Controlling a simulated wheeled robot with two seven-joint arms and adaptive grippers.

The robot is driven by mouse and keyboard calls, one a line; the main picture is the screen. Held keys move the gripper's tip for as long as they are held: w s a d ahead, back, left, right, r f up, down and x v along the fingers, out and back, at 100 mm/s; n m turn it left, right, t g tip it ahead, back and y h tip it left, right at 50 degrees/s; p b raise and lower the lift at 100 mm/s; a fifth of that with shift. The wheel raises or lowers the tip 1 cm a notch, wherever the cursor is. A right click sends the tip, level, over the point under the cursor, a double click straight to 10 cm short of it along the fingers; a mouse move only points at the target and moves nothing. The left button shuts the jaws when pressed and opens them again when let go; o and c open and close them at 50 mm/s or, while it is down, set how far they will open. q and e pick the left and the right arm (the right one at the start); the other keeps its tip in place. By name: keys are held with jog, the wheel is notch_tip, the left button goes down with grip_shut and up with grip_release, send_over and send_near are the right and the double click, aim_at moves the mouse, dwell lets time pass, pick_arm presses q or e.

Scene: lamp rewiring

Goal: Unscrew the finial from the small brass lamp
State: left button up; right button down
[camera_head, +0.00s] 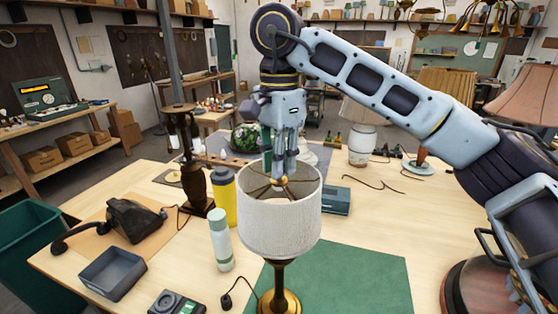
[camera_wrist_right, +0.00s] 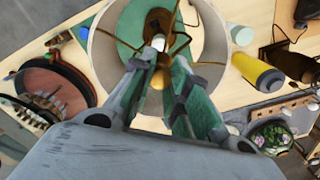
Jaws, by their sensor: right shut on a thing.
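The small brass lamp (camera_head: 281,298) stands upright on a green mat (camera_head: 362,278) and bears a pale drum shade (camera_head: 279,222). Its brass finial (camera_wrist_right: 159,79) shows between my fingertips at the middle of the shade's top. My right gripper (camera_head: 281,176) reaches straight down from above into the shade's open top, shut on the finial. In the wrist view the right gripper (camera_wrist_right: 160,66) has its two fingers on either side of the finial. The bulb and the thin shade arms show beyond it. My left gripper is not in view.
A yellow bottle (camera_head: 224,195) and a pale green bottle (camera_head: 220,240) stand close left of the shade. A dark lamp stand (camera_head: 194,165), a black telephone (camera_head: 133,218) and a grey tray (camera_head: 112,274) are farther left. The mat right of the lamp is clear.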

jog(key=shift+r+p, duration=0.3)
jog(key=shift+r, duration=0.25)
jog(key=shift+r, duration=0.7)
